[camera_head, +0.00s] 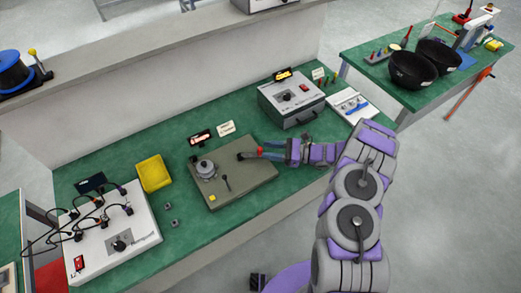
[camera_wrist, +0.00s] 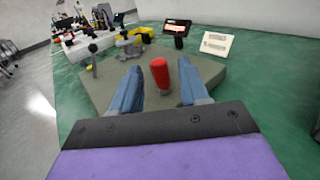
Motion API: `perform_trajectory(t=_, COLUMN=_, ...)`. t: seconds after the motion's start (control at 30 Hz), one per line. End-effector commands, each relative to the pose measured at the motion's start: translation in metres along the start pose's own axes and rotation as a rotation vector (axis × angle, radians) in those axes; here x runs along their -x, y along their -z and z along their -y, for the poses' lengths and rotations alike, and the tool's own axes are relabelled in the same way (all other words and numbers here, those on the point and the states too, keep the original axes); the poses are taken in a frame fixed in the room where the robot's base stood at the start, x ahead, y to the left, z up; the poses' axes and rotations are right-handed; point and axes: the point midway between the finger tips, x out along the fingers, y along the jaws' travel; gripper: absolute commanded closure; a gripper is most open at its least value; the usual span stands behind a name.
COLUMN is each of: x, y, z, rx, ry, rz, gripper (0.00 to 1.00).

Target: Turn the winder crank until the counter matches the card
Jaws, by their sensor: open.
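The winder is an olive base plate (camera_head: 245,182) on the green bench, with a round metal part (camera_head: 205,169) and a small black lever on it. The crank's red handle (camera_wrist: 160,73) stands up between my two blue fingers in the wrist view; it also shows as a small red spot in the head view (camera_head: 260,151). My gripper (camera_wrist: 158,68) is open around the handle, with a gap visible on both sides. The counter (camera_head: 200,138) with a lit display stands behind the plate, and the white card (camera_head: 226,128) stands beside it. Their digits are too small to read.
A yellow bin (camera_head: 153,172) and a white box with black cables (camera_head: 115,236) lie left of the winder. A grey instrument (camera_head: 291,101) and a white tray (camera_head: 350,105) stand to the right. Bare green bench lies in front of the plate.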

Motion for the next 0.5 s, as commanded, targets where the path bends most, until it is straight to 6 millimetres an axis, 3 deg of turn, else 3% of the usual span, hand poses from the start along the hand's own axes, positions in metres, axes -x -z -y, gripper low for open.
perform_trajectory(t=0.2, x=-0.029, y=0.000, z=-0.001, rx=-0.003, ry=-0.003, rz=0.003, gripper=0.56)
perform_trajectory(t=0.5, x=-0.038, y=0.000, z=-0.001, rx=-0.001, ry=-0.001, rz=0.002, gripper=0.56)
